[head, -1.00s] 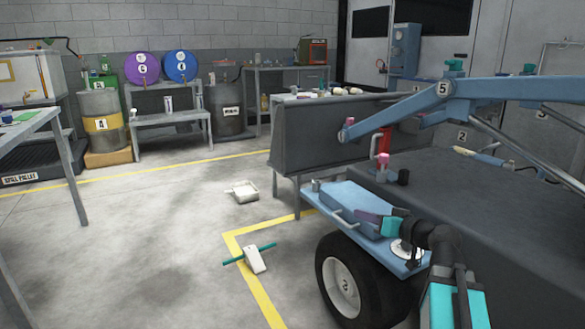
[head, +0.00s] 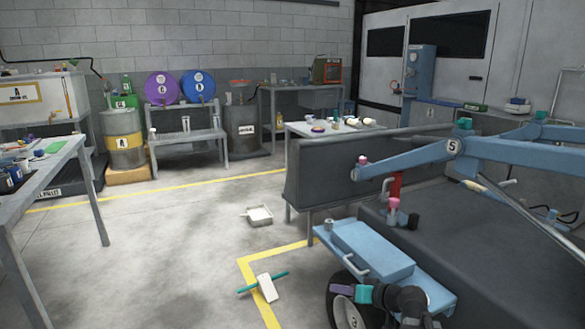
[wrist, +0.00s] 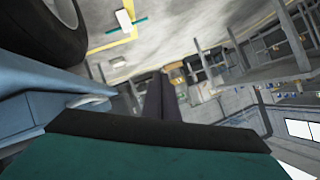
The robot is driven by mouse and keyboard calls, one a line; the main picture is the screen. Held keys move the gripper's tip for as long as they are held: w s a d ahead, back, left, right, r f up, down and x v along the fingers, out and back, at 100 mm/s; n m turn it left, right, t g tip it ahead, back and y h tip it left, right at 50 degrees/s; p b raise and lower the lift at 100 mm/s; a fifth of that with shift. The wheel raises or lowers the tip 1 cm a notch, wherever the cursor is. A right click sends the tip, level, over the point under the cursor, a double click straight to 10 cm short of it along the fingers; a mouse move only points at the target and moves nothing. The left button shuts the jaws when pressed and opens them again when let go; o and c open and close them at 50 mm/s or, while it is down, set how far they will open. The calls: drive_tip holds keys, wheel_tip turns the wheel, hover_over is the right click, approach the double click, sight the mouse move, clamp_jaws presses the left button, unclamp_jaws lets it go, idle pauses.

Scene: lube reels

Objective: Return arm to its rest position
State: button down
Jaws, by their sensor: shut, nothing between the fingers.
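My gripper (head: 335,289) is at the lower middle of the head view, with purple fingers and a teal part behind them. It is shut and empty. It hangs over the wheel, beside the left edge of the blue side tray of the machine; I cannot tell how far apart they are. In the wrist view the dark fingers (wrist: 161,85) are together and point out over the floor. Part of my arm is cut off at the bottom of the head view.
The blue side tray (head: 431,286) and the wheel (head: 347,315) are close to my arm. A blue linkage (head: 410,156) crosses above. A white pan (head: 260,215) and a white object with a green bar (head: 267,288) lie on the floor. Open floor extends left.

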drive_tip(key=s+a+f+g+h+p, duration=0.1)
drive_tip(key=s+a+f+g+p, duration=0.3)
drive_tip(key=s+f+p, duration=0.5)
drive_tip(key=s+a+f+g+h+p, duration=0.1)
drive_tip(key=s+a+f+g+p, duration=0.3)
drive_tip(key=s+p, duration=0.6)
drive_tip(key=s+d+f+g+h+p, duration=0.1)
drive_tip(key=s+d+f+g+h, duration=0.1)
drive_tip(key=s, duration=0.6)
drive_tip(key=s+d+f+m+g+h+p, duration=0.1)
drive_tip(key=s+d+f+g+h, duration=0.1)
drive_tip(key=s+d, duration=0.3)
drive_tip(key=s+d+f+m+g+h+p, duration=0.1)
drive_tip(key=s+d+f+g+h, duration=0.1)
drive_tip(key=s, duration=0.8)
drive_tip(key=shift+s+d+f+g+h+p, duration=0.15)
drive_tip(key=shift+s+d+g+h+p, duration=0.2)
drive_tip(key=shift+d, duration=0.45)
